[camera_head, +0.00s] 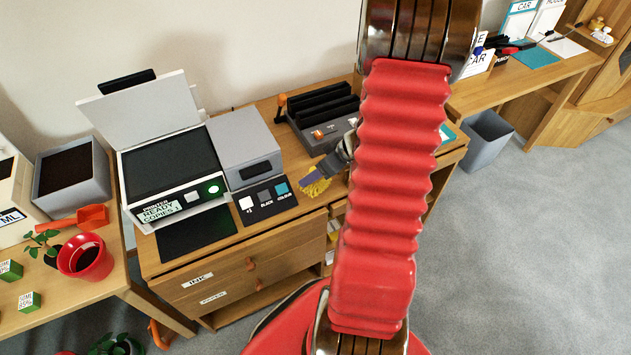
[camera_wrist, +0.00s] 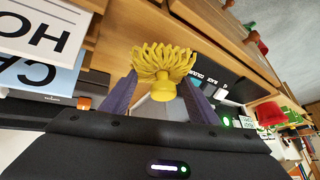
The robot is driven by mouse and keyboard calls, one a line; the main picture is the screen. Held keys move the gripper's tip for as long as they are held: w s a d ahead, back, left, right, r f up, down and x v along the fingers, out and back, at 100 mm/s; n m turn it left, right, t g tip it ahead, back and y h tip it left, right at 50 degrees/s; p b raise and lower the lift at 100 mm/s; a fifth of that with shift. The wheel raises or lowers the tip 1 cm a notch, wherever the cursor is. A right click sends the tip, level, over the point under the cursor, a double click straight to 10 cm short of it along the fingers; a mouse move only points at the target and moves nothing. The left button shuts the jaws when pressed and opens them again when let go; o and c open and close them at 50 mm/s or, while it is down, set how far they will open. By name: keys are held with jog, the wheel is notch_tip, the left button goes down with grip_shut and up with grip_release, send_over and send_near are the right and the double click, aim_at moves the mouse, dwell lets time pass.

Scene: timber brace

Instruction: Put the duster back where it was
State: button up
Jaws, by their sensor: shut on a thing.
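The duster (camera_head: 316,187) has a fringed yellow head. In the wrist view the duster (camera_wrist: 163,62) sits between the two purple fingers, with a round yellow stub towards me. My gripper (camera_wrist: 160,84) is shut on it. In the head view my gripper (camera_head: 325,172) is over the wooden cabinet top, just right of the printer's button panel. I cannot tell whether the duster touches the wood. My red arm hides part of the cabinet top.
The printer (camera_head: 168,165) stands left with its lid raised. A grey box (camera_head: 243,148) is beside it. A black slotted holder (camera_head: 322,108) stands behind my gripper. A red pot (camera_head: 85,258) is far left. A grey bin (camera_head: 486,138) stands on the floor at right.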

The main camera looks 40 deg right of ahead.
aim_at(316, 182)
jog(key=shift+f, duration=2.05)
jog(key=o, duration=1.4)
jog(key=v, duration=1.2)
